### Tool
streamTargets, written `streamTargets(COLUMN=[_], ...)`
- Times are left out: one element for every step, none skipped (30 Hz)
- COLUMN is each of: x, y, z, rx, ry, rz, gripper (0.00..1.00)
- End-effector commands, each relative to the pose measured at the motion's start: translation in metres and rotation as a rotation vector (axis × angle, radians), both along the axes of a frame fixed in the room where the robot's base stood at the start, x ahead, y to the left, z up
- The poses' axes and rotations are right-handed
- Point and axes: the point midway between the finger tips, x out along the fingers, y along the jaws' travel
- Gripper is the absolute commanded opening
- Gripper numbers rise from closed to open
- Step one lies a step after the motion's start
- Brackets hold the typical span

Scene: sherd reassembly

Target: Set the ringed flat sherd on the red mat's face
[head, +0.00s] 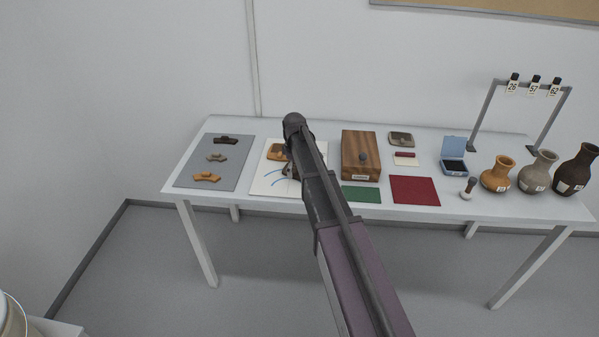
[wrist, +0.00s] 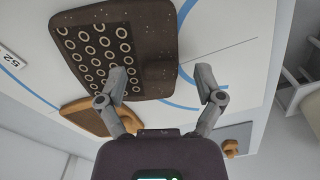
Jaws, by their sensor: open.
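The ringed flat sherd (wrist: 110,45) is a dark brown speckled plate with rows of pale rings, lying on a white board (wrist: 225,60) with blue arcs in the wrist view. My gripper (wrist: 160,85) is open and empty above it. The left finger overlaps the ringed face in the picture; the right finger shows beyond the sherd's right edge. I cannot tell the height gap. In the head view my arm hides this sherd, and my gripper (head: 289,169) is partly hidden over the white board (head: 262,184). The red mat (head: 414,190) lies bare near the table's front edge.
An orange sherd (head: 277,152) lies beside the ringed one. A wooden box (head: 360,155) and green mat (head: 361,194) stand between the board and the red mat. A small stamp-like tool (head: 467,189), an open blue box (head: 454,165) and vases (head: 497,178) are farther right.

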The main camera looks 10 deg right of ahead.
Motion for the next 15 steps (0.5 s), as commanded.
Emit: streamTargets(x=[0.0, 0.0, 0.0, 0.0001, 0.0001, 0.0001, 0.0001, 0.0, 0.0, 0.0, 0.0, 0.0001, 0.0001, 0.0, 0.0], y=[0.0, 0.0, 0.0, -0.0001, -0.0001, -0.0001, -0.0001, -0.0001, -0.0001, -0.0001, -0.0001, -0.0002, -0.0002, -0.0003, -0.0003], z=[0.0003, 0.0004, 0.0004, 0.0004, 0.0004, 0.0004, 0.0004, 0.0004, 0.0004, 0.0004, 0.0004, 0.0004, 0.0004, 0.0004, 0.0004], rx=[0.0, 0.0, 0.0, 0.0, 0.0, 0.0, 0.0, 0.0, 0.0, 0.0, 0.0, 0.0, 0.0, 0.0, 0.0], ry=[0.0, 0.0, 0.0, 0.0, 0.0, 0.0, 0.0, 0.0, 0.0, 0.0, 0.0, 0.0, 0.0, 0.0, 0.0], rz=[0.0, 0.0, 0.0, 0.0, 0.0, 0.0, 0.0, 0.0, 0.0, 0.0, 0.0, 0.0, 0.0, 0.0, 0.0], gripper=[0.86, 0.86, 0.86, 0.86, 0.86, 0.86, 0.86, 0.86, 0.86, 0.86, 0.86, 0.86, 0.86, 0.8, 0.68])
